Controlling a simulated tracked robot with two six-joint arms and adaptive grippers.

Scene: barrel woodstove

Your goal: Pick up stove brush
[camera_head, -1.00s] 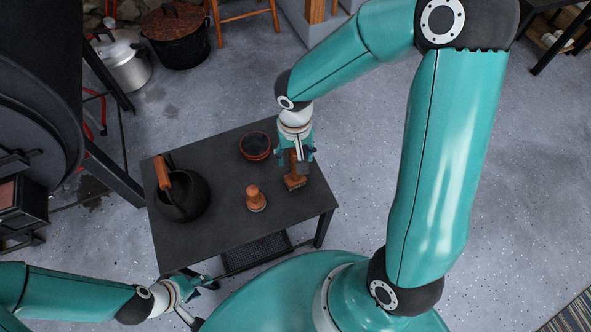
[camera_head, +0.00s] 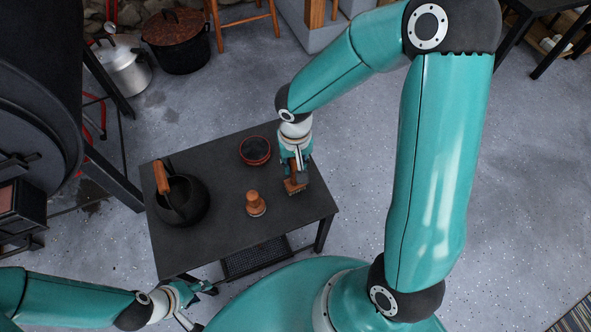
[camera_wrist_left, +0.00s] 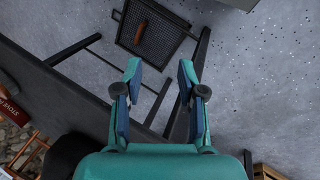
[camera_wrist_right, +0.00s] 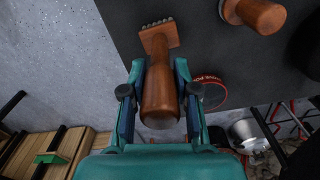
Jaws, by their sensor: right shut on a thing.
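The stove brush (camera_head: 295,187) has a brown wooden handle and a block with short bristles. It is at the right side of the dark table (camera_head: 225,170). My right gripper (camera_head: 296,168) is shut around its handle from above. In the right wrist view the brush (camera_wrist_right: 159,85) sits between the two fingers, with its bristled block beyond the fingertips. I cannot tell whether the bristles touch the table. My left gripper (camera_head: 205,302) is open and empty near the table's front edge. In the left wrist view its fingers (camera_wrist_left: 160,75) are apart.
A wooden knob-shaped piece (camera_head: 256,203) stands left of the brush. A black kettle (camera_head: 184,199) with a wooden handle stands at the left. The black stove (camera_head: 38,100) rises beyond the table's left side.

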